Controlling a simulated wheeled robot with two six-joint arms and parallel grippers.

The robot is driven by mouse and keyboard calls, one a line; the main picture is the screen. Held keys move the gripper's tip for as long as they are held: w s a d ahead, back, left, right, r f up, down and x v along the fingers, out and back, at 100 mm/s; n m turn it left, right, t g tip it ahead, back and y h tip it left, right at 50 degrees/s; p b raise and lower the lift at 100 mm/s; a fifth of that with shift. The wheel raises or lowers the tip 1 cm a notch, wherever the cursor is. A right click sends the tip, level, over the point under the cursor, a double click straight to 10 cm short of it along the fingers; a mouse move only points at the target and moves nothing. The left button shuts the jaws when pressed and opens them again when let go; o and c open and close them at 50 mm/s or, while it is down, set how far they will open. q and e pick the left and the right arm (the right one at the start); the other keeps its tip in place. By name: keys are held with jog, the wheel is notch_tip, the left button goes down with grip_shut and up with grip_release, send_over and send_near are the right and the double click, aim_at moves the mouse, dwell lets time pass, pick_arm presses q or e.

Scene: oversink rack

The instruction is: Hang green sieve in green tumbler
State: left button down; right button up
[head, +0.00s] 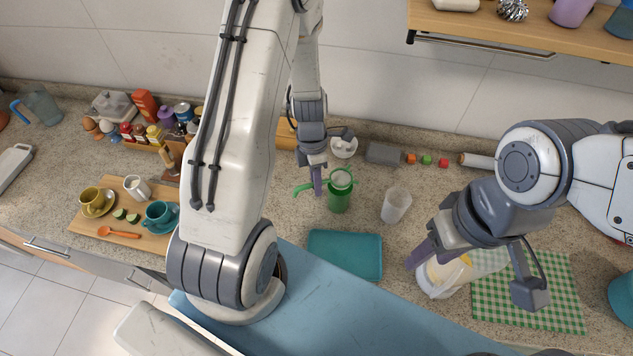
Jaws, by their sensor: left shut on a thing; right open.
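The green tumbler (339,199) stands upright on the counter, a little right of the picture's middle. The green sieve (341,179) is at the tumbler's mouth, with its rim around the top and its handle pointing left. I cannot tell whether the sieve rests on the tumbler's rim or is held just above it. My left gripper (317,184) is shut on the sieve's handle, just left of the tumbler.
A clear cup (396,205) stands close right of the tumbler. A teal folded cloth or mat (345,254) lies in front. A white bowl (343,147) is behind. A wooden board (103,220) with cups is at left. A green checked cloth (540,300) lies at right.

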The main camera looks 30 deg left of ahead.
pick_arm(q)
jog(key=shift+f+b, duration=0.9)
jog(key=shift+f, duration=0.5)
jog(key=c, duration=0.8)
grip_release()
jog(key=shift+o, duration=0.2)
notch_tip(320, 180, up, 10)
jog(key=w+a+b, duration=0.1)
jog(key=shift+w+a+r, duration=0.15)
jog(key=shift+w+a, duration=0.05)
jog(key=shift+a, duration=0.05)
jog(key=shift+d, duration=0.1)
